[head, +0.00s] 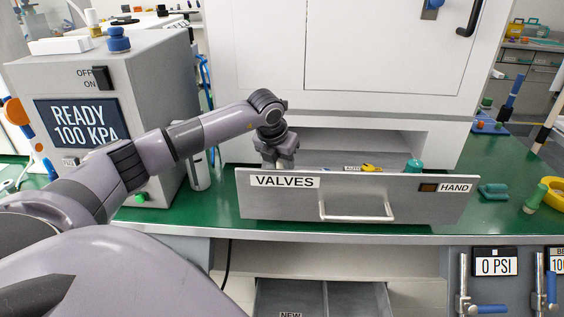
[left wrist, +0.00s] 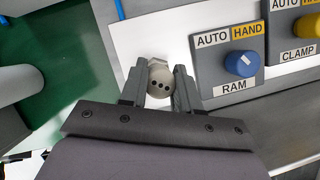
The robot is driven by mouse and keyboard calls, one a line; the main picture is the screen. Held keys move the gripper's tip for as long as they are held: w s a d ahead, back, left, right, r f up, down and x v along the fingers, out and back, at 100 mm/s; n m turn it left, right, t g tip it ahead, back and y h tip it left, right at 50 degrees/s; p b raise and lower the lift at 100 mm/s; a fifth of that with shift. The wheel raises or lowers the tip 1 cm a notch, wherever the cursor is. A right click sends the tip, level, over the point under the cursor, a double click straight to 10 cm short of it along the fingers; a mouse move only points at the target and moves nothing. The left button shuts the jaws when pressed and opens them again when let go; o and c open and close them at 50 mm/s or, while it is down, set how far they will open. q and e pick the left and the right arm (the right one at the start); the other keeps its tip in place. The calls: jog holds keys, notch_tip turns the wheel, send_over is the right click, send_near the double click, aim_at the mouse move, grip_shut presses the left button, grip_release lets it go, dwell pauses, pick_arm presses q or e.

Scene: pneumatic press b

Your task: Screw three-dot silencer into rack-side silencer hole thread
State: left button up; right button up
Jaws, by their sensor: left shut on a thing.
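In the head view my left gripper (head: 278,160) points down just behind the drawer front marked VALVES (head: 370,195). The silencer's far end is over a white panel (left wrist: 128,45), beside the RAM switch box. The hole thread is hidden, so I cannot tell whether the silencer sits in it. My right gripper is not in view.
The RAM switch (left wrist: 241,64) and CLAMP switch (left wrist: 307,26) stand close to the right of the gripper. The drawer front with its handle (head: 357,214) rises in front. A grey READY 100 KPA box (head: 150,100) stands left. Green bench top (head: 445,215) lies right.

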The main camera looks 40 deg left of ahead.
pick_arm(q)
jog(key=m+h, duration=0.2)
jog(key=m, duration=0.3)
jog(key=m+h, duration=0.1)
jog(key=m, duration=0.4)
jog(key=shift+g+h, duration=0.3)
jog(key=shift+h, duration=0.1)
jog(key=o, duration=0.6)
jog(key=n+y, duration=0.1)
jog(key=n, duration=0.2)
jog(key=n+t+y, duration=0.1)
jog(key=n, duration=0.1)
jog(key=shift+n, duration=0.4)
jog(key=n+y, duration=0.1)
jog(key=n, duration=0.2)
jog(key=n+y, duration=0.1)
jog(key=n, duration=0.2)
jog(key=shift+g+y, duration=0.3)
